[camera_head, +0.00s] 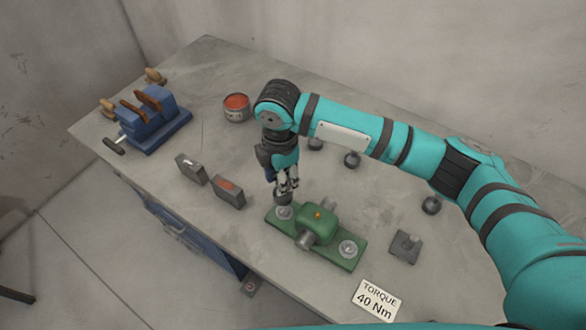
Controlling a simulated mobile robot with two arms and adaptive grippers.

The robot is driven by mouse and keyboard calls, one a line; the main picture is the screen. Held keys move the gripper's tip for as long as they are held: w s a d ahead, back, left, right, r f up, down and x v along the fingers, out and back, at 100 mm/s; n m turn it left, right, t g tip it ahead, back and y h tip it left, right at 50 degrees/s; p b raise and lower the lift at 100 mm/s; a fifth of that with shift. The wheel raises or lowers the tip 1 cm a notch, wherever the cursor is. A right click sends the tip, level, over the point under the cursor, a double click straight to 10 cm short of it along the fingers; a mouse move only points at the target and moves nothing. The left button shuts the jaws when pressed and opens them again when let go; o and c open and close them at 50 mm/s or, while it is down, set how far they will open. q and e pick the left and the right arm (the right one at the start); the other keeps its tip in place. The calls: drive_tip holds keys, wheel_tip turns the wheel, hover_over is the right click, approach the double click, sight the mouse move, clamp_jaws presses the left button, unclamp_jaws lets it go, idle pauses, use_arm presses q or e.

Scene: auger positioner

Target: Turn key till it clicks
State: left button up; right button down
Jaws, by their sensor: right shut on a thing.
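My right gripper (287,184) points down over the left end of a green fixture (317,223). It is shut on a dark, rounded key (283,198), mostly hidden by the fingers. The key is right above the fixture's left bolt (284,213); I cannot tell whether it is fully seated on it. The right bolt (348,249) stands bare on the plate's other end. A card (377,300) reading "TORQUE 40 Nm" lies near the bench's front edge. My left gripper is not in view.
On the grey bench (200,75) are a blue vise (155,120), a red-topped tin (236,107), two small blocks (228,191), several dark knobs (431,205) and a grey square piece with a peg (405,247). My right arm spans the bench's right side.

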drive_tip(key=shift+s+r, duration=0.1)
drive_tip(key=shift+r+p, duration=0.1)
drive_tip(key=shift+p, duration=0.5)
drive_tip(key=shift+f+b, duration=0.65)
drive_tip(key=shift+f, duration=1.05)
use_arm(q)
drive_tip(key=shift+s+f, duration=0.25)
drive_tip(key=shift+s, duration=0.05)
use_arm(e)
drive_tip(key=shift+f, duration=1.15)
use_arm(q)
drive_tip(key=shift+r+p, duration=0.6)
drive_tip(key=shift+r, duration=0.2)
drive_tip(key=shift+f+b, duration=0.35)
use_arm(e)
drive_tip(key=shift+f, duration=0.75)
